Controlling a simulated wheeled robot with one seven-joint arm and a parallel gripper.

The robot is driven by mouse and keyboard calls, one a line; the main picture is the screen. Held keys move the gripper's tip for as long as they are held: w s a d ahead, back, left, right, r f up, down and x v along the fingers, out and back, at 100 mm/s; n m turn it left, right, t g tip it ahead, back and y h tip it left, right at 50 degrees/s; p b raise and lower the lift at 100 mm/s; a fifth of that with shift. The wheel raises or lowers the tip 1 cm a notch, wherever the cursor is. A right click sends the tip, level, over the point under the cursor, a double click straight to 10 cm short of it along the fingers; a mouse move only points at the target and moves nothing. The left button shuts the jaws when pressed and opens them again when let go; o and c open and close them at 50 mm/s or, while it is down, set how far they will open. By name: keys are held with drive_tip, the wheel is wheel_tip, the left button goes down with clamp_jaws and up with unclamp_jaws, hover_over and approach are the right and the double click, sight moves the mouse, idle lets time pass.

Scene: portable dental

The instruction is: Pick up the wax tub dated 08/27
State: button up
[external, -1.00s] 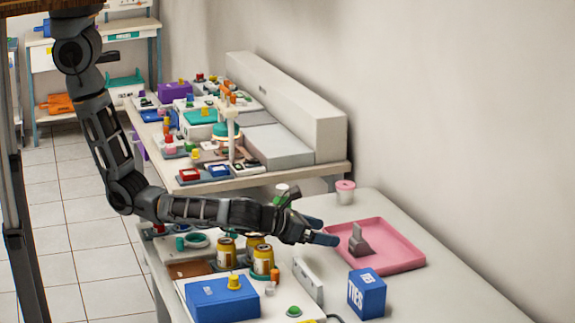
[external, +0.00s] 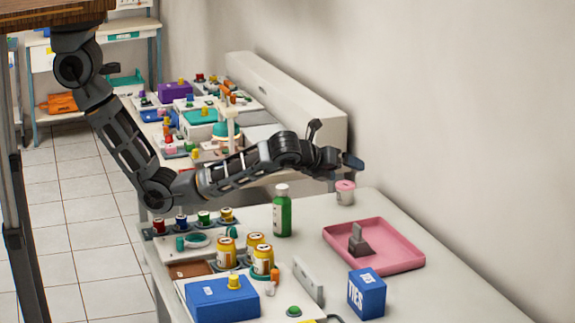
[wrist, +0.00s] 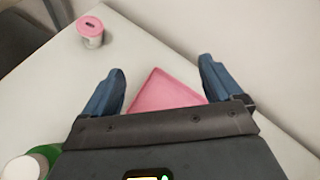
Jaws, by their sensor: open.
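A small white tub with a pink lid (external: 345,193) stands upright on the near table by the wall side. It also shows at the upper left of the wrist view (wrist: 90,32), outside my fingers. No date is legible on any container, so I cannot tell which is the tub dated 08/27. My gripper (external: 350,161) is above the pink-lidded tub in the external picture. In the wrist view my gripper (wrist: 161,82) is open and empty, its fingers wide apart.
A pink tray (external: 405,264) holding a grey block lies right of the tub. A green bottle (external: 282,213) with a white cap stands left of the tub. A blue box (external: 367,294) and a blue case (external: 222,300) are in front. The wall bounds the table's far side.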

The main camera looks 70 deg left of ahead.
drive_tip(key=w+a+n+g+y+b, duration=0.1)
drive_tip(key=w+a+n+g+b, duration=0.4)
drive_tip(key=a+n, duration=0.65)
drive_tip(key=n+g+h+b, duration=0.2)
drive_tip(key=n+h+b, duration=0.3)
drive_tip(key=n, duration=0.9)
approach(345, 184)
drive_tip(key=f, duration=0.1)
drive_tip(key=w+f, duration=0.1)
drive_tip(key=shift+w+d+f, duration=0.25)
drive_tip(key=shift+w+d, duration=0.1)
drive_tip(key=shift+s+a+x, duration=0.1)
drive_tip(key=shift+a+x, duration=0.05)
drive_tip(key=shift+x, duration=1.8)
drive_tip(key=shift+s+a+x, duration=0.1)
drive_tip(key=shift+x, duration=1.85)
drive_tip(key=shift+f, duration=0.1)
drive_tip(key=shift+c, duration=0.3)
drive_tip(key=c, duration=1)
